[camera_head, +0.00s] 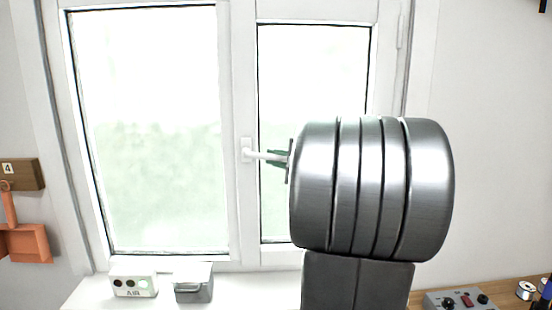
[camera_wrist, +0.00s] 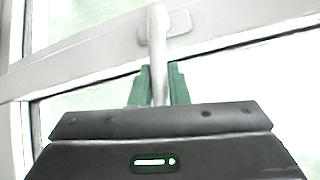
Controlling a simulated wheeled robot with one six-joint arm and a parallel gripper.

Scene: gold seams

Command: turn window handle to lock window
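The white window handle (camera_head: 262,155) is mounted on the middle frame post of the window and points sideways to the right in the head view. In the wrist view the handle (camera_wrist: 158,50) runs down between the two green fingers of my gripper (camera_wrist: 159,88). The fingers lie close on both sides of the handle, with no clear gap, and look shut on it. In the head view my gripper (camera_head: 278,158) is at the handle's free end, mostly hidden behind my large metal wrist. The window (camera_head: 238,60) has its sashes flush in the frame.
A small white box marked AIR (camera_head: 134,286) and a grey lidded container (camera_head: 193,284) stand on the sill below. An orange dustpan (camera_head: 27,243) hangs at the left wall. A grey control box (camera_head: 460,301) sits on a wooden surface at the lower right.

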